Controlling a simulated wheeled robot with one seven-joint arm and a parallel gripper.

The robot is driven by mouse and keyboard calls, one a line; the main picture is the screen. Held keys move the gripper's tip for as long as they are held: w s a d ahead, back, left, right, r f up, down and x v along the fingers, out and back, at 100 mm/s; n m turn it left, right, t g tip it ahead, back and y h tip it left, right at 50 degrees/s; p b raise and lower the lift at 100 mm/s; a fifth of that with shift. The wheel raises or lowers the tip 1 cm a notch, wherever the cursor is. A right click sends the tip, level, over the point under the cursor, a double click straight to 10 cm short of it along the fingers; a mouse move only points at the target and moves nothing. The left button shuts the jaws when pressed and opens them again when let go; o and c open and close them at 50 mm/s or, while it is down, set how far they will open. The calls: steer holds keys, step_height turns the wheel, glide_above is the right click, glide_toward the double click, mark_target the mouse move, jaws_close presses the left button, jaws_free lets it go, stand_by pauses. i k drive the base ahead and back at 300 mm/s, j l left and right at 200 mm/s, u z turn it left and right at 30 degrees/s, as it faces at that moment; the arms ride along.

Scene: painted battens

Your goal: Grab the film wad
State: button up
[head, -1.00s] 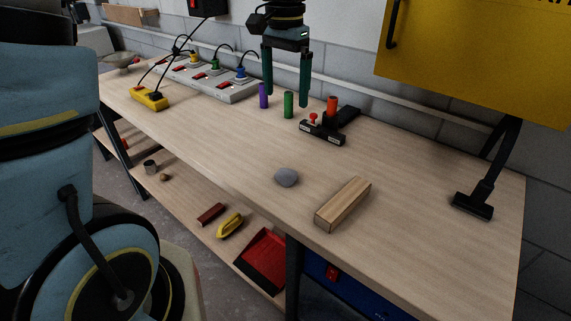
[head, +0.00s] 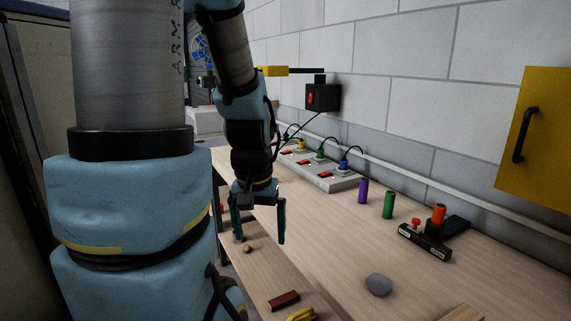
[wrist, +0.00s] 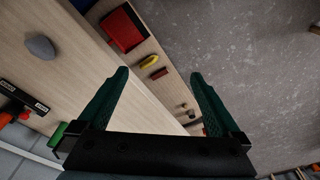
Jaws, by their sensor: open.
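No thing here is plainly a film wad. A small tan-gold lump (head: 246,249) lies on the lower shelf; it looks tiny in the wrist view (wrist: 190,113). A smooth grey lump (head: 378,284) lies on the bench top, also at the upper left of the wrist view (wrist: 40,47). I cannot tell whether either is the wad. My gripper (head: 260,240) is open and empty, pointing down by the bench's front edge. In the wrist view its green fingers (wrist: 159,73) are spread, with the small lump seen beyond and between them.
The lower shelf holds a dark red block (head: 284,301), a yellow item (head: 302,315) and a red dustpan (wrist: 123,30). On the bench stand a purple cylinder (head: 363,190), a green cylinder (head: 388,205), a black tool (head: 425,242) and a power strip (head: 318,172).

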mark_target(379, 284)
steer(key=i+j, duration=0.5)
steer(key=i+j+z, duration=0.2)
steer(key=z, duration=0.15)
steer(key=i+j+z, duration=0.15)
steer(key=j+z, duration=0.2)
steer(key=i+j+z, duration=0.1)
steer(key=j+z, duration=0.25)
steer(key=z, duration=0.65)
